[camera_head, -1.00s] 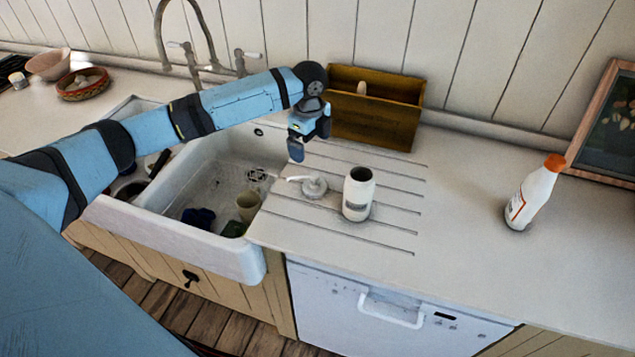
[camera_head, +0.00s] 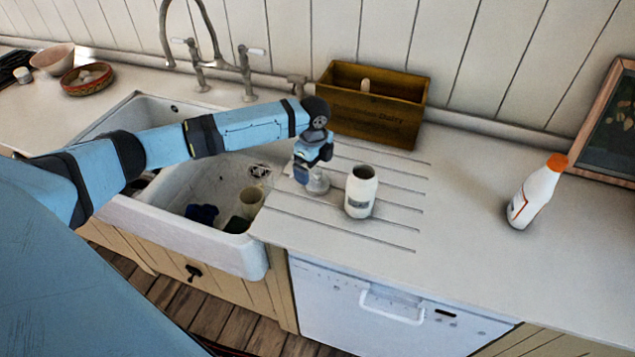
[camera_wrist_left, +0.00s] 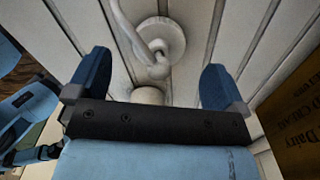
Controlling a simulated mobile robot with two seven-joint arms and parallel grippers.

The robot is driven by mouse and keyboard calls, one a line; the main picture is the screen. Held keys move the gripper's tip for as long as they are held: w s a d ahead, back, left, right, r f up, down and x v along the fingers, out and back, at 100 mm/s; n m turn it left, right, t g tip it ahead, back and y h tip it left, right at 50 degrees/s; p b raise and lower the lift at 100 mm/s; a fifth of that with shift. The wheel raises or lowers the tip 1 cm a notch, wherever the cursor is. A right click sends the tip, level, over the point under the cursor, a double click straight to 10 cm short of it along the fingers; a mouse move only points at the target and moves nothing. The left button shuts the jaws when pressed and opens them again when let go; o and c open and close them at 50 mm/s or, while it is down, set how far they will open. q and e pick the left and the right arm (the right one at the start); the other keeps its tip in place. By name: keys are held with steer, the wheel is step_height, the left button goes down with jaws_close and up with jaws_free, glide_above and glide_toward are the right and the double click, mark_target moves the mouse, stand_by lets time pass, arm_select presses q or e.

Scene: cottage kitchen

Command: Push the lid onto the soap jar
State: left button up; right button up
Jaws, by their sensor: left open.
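The soap jar (camera_head: 360,196) is a white, open-topped jar with a grey label, standing upright on the ribbed drainboard right of the sink. Its lid (camera_head: 318,187), a pale disc with a pump and spout, is on the drainboard just left of the jar, partly hidden by my gripper. My left gripper (camera_head: 305,176) is open, low over the lid. In the left wrist view the lid (camera_wrist_left: 170,42) lies just ahead of and between the open fingers (camera_wrist_left: 153,80), its spout toward the upper left.
A wooden box (camera_head: 372,112) stands behind the jar against the wall. The white sink (camera_head: 225,178) with a cup in it is to the left. A white bottle with an orange cap (camera_head: 534,194) stands far right. The counter between jar and bottle is clear.

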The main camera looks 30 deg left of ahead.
mark_target(316, 179)
arm_select(q)
steer(key=shift+f, duration=0.1)
steer(key=shift+d+f, duration=0.1)
steer(key=shift+f, duration=0.25)
steer(key=f+p, duration=0.1)
steer(key=f, duration=0.3)
steer(key=shift+d+f, duration=0.2)
steer(key=c, duration=1.1)
steer(key=shift+o, duration=0.2)
steer(key=shift+r, duration=0.15)
step_height(316, 179, up, 20)
steer(key=b, duration=0.1)
steer(key=shift+b, duration=0.35)
